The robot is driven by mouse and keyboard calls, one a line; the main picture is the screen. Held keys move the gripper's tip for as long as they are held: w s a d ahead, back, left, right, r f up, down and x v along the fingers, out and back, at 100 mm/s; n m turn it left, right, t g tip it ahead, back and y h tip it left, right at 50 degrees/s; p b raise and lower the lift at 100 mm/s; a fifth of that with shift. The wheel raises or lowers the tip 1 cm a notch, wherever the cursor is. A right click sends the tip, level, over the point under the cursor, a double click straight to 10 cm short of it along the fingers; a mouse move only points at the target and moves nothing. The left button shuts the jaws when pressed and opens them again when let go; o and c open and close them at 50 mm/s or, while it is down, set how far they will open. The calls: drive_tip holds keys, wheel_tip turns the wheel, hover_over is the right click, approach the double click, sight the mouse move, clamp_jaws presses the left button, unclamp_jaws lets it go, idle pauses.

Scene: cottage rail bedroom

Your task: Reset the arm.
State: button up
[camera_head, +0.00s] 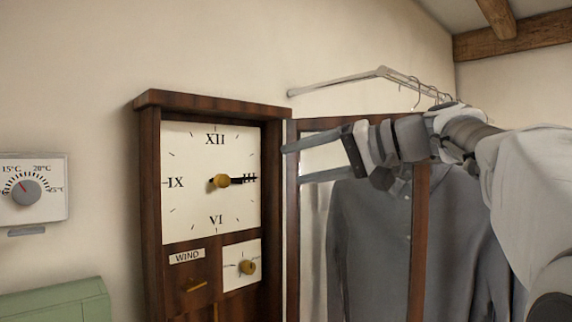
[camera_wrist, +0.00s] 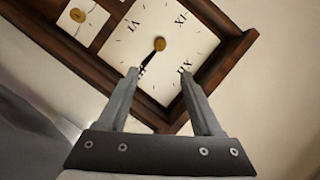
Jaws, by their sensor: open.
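My gripper (camera_head: 286,164) is open and empty, its two grey fingers pointing left toward the clock. In the wrist view my gripper (camera_wrist: 161,72) shows its fingers spread apart, with the clock face seen between and beyond them. My arm reaches in from the right in the head view. The wall clock (camera_head: 151,200) has a dark wooden case and a white dial (camera_head: 190,150) with a brass knob (camera_head: 221,181) and a black hand pointing at III. The dial also shows in the wrist view (camera_wrist: 185,35). I cannot tell the exact gap between fingertips and clock.
A glazed wooden door (camera_head: 418,240) stands open right of the clock, behind my arm. Grey shirts (camera_head: 365,240) hang from a rail (camera_head: 335,81). A thermostat (camera_head: 35,190) and a green box (camera_head: 60,300) are at left. A small lower dial (camera_head: 232,275) has its own knob.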

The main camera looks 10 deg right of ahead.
drive_tip(key=shift+s+d+r, duration=0.1)
drive_tip(key=shift+s+d, duration=0.15)
drive_tip(key=shift+d, duration=0.1)
